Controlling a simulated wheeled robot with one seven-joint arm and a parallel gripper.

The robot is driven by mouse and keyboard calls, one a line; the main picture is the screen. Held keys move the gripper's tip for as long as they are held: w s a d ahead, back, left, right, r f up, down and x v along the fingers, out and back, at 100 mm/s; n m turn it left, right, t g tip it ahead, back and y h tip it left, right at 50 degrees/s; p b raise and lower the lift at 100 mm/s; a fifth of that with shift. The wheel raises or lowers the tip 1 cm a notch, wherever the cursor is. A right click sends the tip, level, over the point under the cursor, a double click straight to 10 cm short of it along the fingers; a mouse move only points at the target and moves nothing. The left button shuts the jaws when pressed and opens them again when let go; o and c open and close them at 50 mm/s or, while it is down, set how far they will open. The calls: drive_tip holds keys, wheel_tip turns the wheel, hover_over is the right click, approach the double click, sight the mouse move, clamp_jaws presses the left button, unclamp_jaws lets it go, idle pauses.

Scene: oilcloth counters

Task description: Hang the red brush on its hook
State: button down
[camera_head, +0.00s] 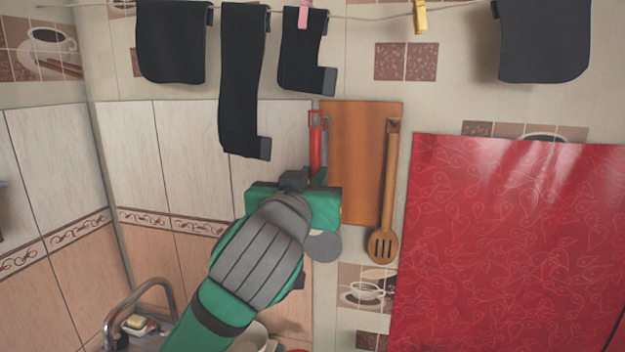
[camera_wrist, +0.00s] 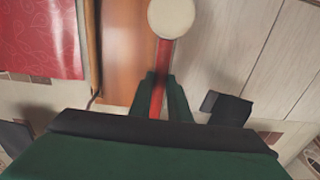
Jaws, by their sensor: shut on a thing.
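The red brush (camera_head: 316,148) stands upright in front of the tiled wall, its handle top with a loop pointing up. My gripper (camera_head: 308,180) is shut on its red handle; in the wrist view the handle (camera_wrist: 161,75) lies between the two green fingers (camera_wrist: 158,98). The round pale head (camera_wrist: 171,17) shows beyond the fingers in the wrist view, and as a grey disc (camera_head: 323,246) below my gripper in the head view. The loop is close to the wall at the left edge of a wooden board. I cannot make out the hook or whether the loop touches it.
The wooden board (camera_head: 355,150) and a slotted wooden spatula (camera_head: 388,200) hang just right of the brush. Black cloth pieces (camera_head: 242,80) hang from a line above and left. A red patterned sheet (camera_head: 510,240) fills the right. A tap (camera_head: 135,300) is low at left.

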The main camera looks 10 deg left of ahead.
drive_tip(key=shift+w+d+f, duration=0.1)
drive_tip(key=shift+w+f, duration=0.05)
drive_tip(key=shift+w, duration=1.45)
drive_tip(key=shift+w+f, duration=0.4)
drive_tip(key=shift+w+f, duration=0.25)
drive_tip(key=shift+f, duration=0.1)
drive_tip(key=shift+d, duration=0.1)
drive_tip(key=c, duration=1.6)
unclamp_jaws()
drive_tip(key=shift+w+f, duration=0.1)
drive_tip(key=shift+r, duration=0.2)
drive_tip(key=shift+s, duration=0.25)
